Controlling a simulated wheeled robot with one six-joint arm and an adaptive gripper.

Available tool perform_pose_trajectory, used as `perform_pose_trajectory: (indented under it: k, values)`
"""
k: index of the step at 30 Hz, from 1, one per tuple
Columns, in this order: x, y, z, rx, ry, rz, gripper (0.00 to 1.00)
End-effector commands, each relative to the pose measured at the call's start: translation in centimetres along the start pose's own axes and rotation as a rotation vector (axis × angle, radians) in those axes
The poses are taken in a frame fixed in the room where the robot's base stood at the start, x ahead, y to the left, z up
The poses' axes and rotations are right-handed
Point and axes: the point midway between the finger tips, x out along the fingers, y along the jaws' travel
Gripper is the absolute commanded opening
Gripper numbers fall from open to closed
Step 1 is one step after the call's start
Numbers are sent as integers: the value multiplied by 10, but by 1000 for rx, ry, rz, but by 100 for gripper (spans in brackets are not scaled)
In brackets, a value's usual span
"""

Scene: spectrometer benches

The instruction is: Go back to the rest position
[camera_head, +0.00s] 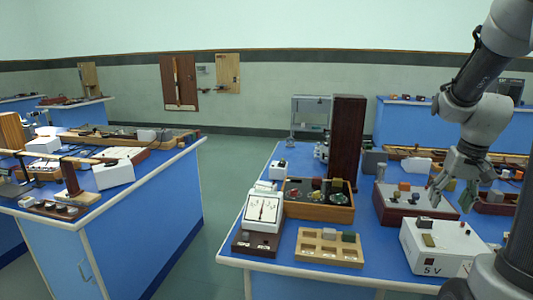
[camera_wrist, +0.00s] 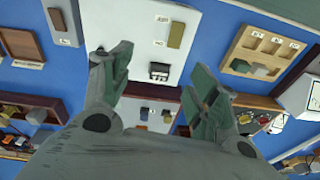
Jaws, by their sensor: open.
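My gripper (camera_head: 452,197) hangs open at the right of the head view, above the blue bench on the right. In the wrist view my gripper (camera_wrist: 160,72) has its two fingers spread, with nothing between the tips. Below it is a white box (camera_head: 440,247) marked "5 V"; in the wrist view the white box (camera_wrist: 188,60) lies beneath and between the fingers. The fingers appear apart from the box. My arm comes down from the top right.
The right bench holds a wooden compartment tray (camera_head: 329,247), a white meter (camera_head: 264,209), a wooden box (camera_head: 319,203) and a tall dark brown block (camera_head: 346,140). A cluttered blue bench (camera_head: 130,230) stands at left. Green floor (camera_head: 225,175) lies free between the benches.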

Motion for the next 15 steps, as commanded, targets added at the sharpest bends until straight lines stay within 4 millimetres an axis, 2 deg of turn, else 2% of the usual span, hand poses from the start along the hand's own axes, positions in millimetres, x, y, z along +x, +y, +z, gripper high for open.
perform_pose_trajectory:
  k: [5, 12, 15]
  values:
    - [-31, -24, 53, -37, -17, 8, 60]
    - [-74, -56, 144, -162, 34, 15, 60]
    - [-86, -65, 168, -231, 95, 7, 60]
